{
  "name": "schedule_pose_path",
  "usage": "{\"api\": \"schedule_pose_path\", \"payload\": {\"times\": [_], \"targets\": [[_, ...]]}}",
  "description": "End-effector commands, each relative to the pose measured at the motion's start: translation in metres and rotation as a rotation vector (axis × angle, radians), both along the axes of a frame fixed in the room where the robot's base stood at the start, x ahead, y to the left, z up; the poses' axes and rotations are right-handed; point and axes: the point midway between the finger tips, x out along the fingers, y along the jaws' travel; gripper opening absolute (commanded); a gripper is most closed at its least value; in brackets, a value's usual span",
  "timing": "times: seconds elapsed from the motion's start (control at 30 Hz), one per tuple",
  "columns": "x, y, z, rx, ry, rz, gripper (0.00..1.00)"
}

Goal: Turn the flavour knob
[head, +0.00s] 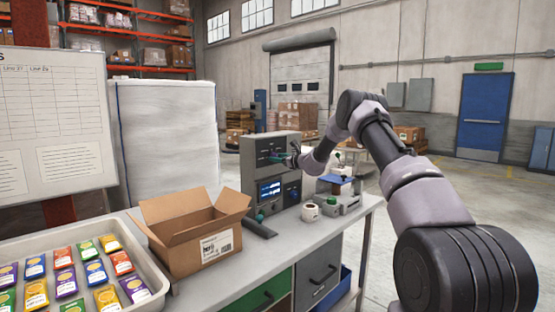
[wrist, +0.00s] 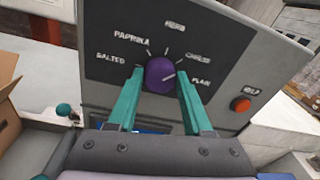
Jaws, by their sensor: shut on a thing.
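The flavour knob (wrist: 160,75) is a purple dial on the dark face of a grey machine (head: 257,158). In the wrist view, labels around it read salted, paprika, herb, cheese and plain. In the head view my gripper (head: 287,160) reaches the machine's upper panel, and the knob is too small to make out there.
A red button (wrist: 241,104) sits right of the knob. On the bench are an open cardboard box (head: 195,235), a white roll (head: 311,211) and a small device with a blue top (head: 337,187). A tray (head: 150,262) of coloured packets stands at the front left.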

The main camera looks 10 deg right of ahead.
Motion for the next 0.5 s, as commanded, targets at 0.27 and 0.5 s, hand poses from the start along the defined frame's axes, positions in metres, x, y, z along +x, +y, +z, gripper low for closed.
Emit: {"api": "schedule_pose_path", "payload": {"times": [0.27, 0.5], "targets": [[-0.0002, -0.001, -0.0016, 0.014, 0.014, -0.001, 0.0], [-0.0002, -0.0011, -0.0019, 0.013, 0.013, -0.001, 0.54]]}}
